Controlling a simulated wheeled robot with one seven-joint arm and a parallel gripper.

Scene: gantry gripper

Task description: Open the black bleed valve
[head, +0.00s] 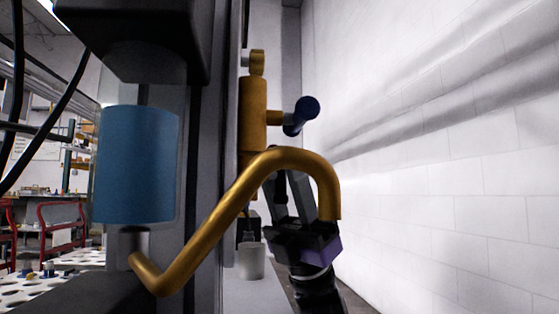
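A dark, navy-to-black round knob (307,108) sticks out to the right on a short stem from an upright brass cylinder (252,112). It is the likeliest black valve handle in view, though its colour looks bluish. My gripper (287,185) is below the knob and apart from it, pointing upward. Its dark fingers are partly hidden behind a bent brass pipe (240,198), so the gap between them is unclear. No object shows in the gripper. A small black block (246,224) sits left of the gripper, above a grey cylinder (251,262).
The thick brass pipe arches in front of my gripper. A blue cylinder (137,165) and a grey upright frame (216,150) stand to the left. A white block wall (430,180) fills the right, with free room before it.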

